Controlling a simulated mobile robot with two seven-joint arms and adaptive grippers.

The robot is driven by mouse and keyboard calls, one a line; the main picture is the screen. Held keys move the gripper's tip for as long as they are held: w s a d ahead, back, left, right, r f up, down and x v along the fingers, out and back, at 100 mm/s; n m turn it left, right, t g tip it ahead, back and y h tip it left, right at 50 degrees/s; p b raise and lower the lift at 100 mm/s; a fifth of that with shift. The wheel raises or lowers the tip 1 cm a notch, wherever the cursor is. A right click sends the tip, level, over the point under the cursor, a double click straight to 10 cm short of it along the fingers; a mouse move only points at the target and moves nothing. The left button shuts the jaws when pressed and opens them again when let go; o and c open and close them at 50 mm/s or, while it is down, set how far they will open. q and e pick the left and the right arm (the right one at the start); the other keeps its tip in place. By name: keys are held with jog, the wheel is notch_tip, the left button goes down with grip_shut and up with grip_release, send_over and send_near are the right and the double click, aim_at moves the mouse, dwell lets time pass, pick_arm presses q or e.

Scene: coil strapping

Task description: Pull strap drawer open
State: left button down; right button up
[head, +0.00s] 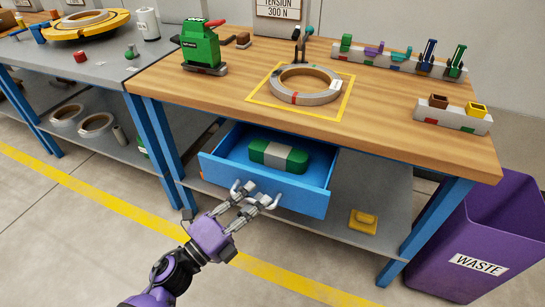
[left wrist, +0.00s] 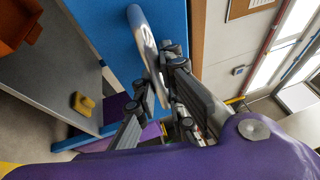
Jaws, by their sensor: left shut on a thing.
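The blue strap drawer (head: 305,199) stands pulled out from under the wooden workbench top, with its inside showing. In the left wrist view the fingers (left wrist: 162,80) close around the handle, beside the blue drawer front (left wrist: 98,35). The fingers hide part of the handle in the head view. My right gripper is not in view.
A coil (head: 305,85) lies on the wooden bench top (head: 220,98) by a green tool (head: 202,49). A yellow item (head: 363,220) sits on the lower shelf. A purple waste bin (head: 490,225) stands at the right. The floor before the drawer is clear.

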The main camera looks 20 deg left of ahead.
pick_arm(q)
jog(key=s+p, duration=0.1)
jog(key=s, duration=1)
jog(key=shift+a+f, duration=0.2)
jog(key=c, duration=1.2)
grip_release()
jog(key=shift+w+r, duration=0.15)
jog(key=shift+o, duration=0.2)
jog(key=v, duration=0.6)
